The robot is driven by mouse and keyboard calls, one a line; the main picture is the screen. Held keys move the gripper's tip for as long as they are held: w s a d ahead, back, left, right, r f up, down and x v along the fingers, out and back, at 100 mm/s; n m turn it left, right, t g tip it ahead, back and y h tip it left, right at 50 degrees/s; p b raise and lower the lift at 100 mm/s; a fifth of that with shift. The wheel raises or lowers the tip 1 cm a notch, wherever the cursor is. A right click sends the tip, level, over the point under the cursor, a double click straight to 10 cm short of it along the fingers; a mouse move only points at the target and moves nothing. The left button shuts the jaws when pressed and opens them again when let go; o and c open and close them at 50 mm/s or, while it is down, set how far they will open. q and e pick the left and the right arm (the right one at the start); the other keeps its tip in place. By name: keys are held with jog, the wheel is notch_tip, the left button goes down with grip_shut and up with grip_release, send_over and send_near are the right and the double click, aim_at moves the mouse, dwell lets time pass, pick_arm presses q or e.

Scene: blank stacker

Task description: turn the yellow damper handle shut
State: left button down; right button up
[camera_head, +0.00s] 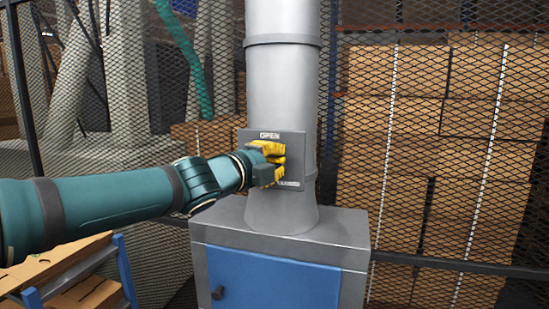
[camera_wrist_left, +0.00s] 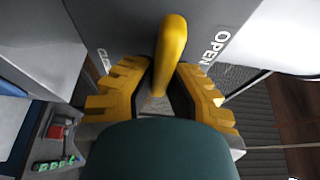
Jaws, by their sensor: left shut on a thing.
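The yellow damper handle (camera_wrist_left: 171,52) is a rounded bar in front of a grey plate (camera_head: 298,150) on the silver duct. In the wrist view it stands between the ridged yellow fingers of my left gripper (camera_wrist_left: 158,92), which is shut on it. In the head view my left gripper (camera_head: 268,163) is at the plate and its yellow fingers hide most of the handle. The word OPEN (camera_head: 269,135) is at the plate's top. A lower label (camera_head: 288,184) is too small to read there; the wrist view shows part of a second word (camera_wrist_left: 104,61). My right gripper is not in view.
The silver duct (camera_head: 284,85) rises from a grey cabinet (camera_head: 340,228) with a blue door (camera_head: 270,280). A mesh fence (camera_head: 410,120) stands behind, with stacked cartons beyond. A small box with red and green buttons (camera_wrist_left: 56,140) shows in the wrist view.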

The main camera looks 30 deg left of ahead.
pick_arm(q)
jog(key=c, duration=1)
grip_release()
jog(key=shift+w, duration=0.1)
jog(key=s, duration=0.4)
jog(key=s+a, duration=0.1)
jog(key=s, duration=0.7)
jog(key=shift+a, duration=0.4)
